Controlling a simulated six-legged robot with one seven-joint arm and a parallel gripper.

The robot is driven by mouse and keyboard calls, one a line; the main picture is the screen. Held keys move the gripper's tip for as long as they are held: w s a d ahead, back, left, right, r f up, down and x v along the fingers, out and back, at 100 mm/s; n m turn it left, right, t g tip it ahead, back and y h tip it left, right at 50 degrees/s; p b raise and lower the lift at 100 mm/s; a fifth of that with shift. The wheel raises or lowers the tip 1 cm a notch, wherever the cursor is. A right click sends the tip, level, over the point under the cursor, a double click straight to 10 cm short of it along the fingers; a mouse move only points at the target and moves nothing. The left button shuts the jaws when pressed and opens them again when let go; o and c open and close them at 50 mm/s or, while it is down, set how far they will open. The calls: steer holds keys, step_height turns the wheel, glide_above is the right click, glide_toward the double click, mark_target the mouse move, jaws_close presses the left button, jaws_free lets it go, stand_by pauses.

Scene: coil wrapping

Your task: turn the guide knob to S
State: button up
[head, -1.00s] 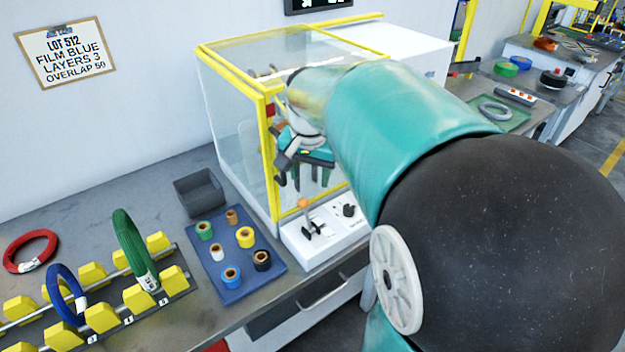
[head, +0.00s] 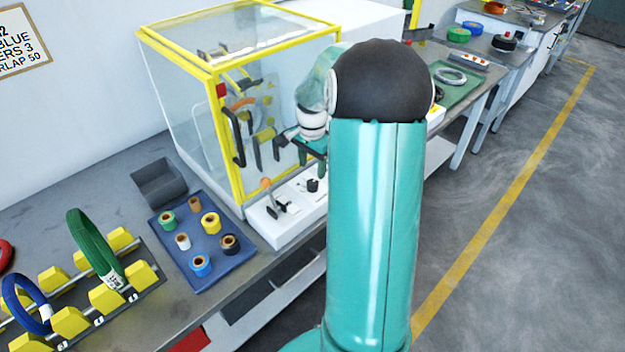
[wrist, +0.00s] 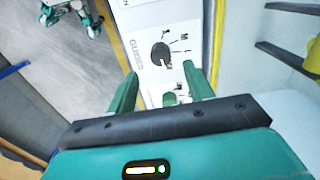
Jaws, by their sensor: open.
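The guide knob (wrist: 160,55) is a round black knob on a white panel marked GUIDE, with small letters around it. A pale mark on the knob points to the lower right of the wrist view; I cannot tell surely which letter it meets. In the head view the knob (head: 312,185) sits on the white control box (head: 268,226) before the glass cabinet. My gripper (wrist: 161,78) is open, its two green fingers apart on either side below the knob, and appears empty. In the head view my gripper (head: 313,160) hangs just above the knob.
A lever with an orange ball (head: 265,183) stands left of the knob. The yellow-framed cabinet (head: 235,160) is close behind. A blue tray (head: 222,268) of tape rolls and a coil rack (head: 75,300) lie to the left.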

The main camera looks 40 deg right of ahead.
mark_target(313, 182)
step_height(313, 182, down, 6)
steer(key=shift+f, duration=0.25)
steer(key=shift+d, duration=0.1)
steer(key=c, duration=1)
